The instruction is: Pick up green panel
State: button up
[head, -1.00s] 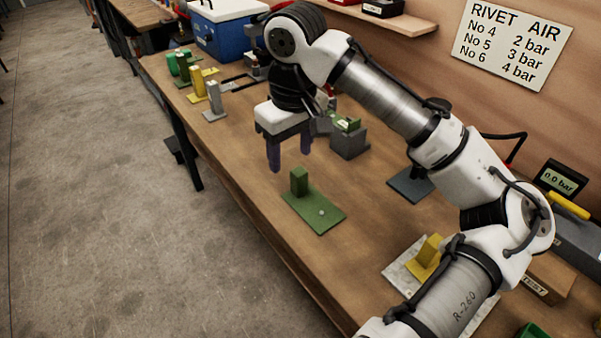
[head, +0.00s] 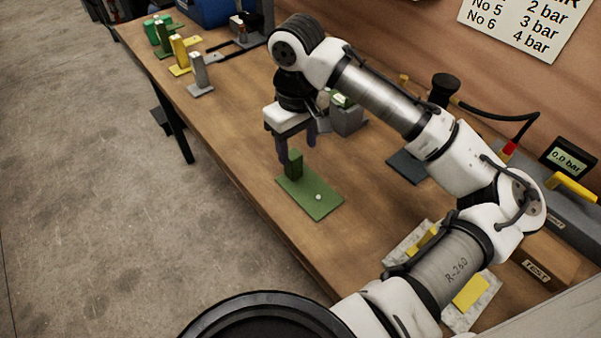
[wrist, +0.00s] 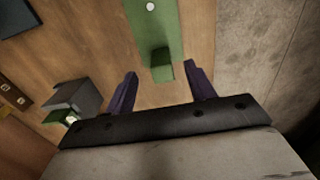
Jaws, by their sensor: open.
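The green panel (head: 322,203) is a flat plate lying on the workbench, with an upright green block (head: 294,165) at its far end and a small pale round spot on it. My gripper (head: 297,152) is open and empty, fingers pointing down at the block. In the wrist view, the panel (wrist: 153,28) runs up out of the frame and the block (wrist: 161,64) lies centred between the dark purple fingertips of my gripper (wrist: 161,70), with a gap on each side. How far the fingers reach down beside the block is unclear.
A grey block-shaped fixture (head: 348,120) with a green piece stands behind my gripper. Grey (head: 199,75), yellow (head: 180,55) and green (head: 160,38) upright pieces stand at the far left. A dark flat plate (head: 408,166) lies to the right. The bench around the panel is clear.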

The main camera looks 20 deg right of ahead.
aim_at(298, 158)
jog(key=shift+f+p, duration=0.8)
jog(key=shift+f, duration=1.95)
jog(key=shift+c, duration=0.2)
jog(key=c, duration=1.1)
jog(key=shift+r, duration=0.1)
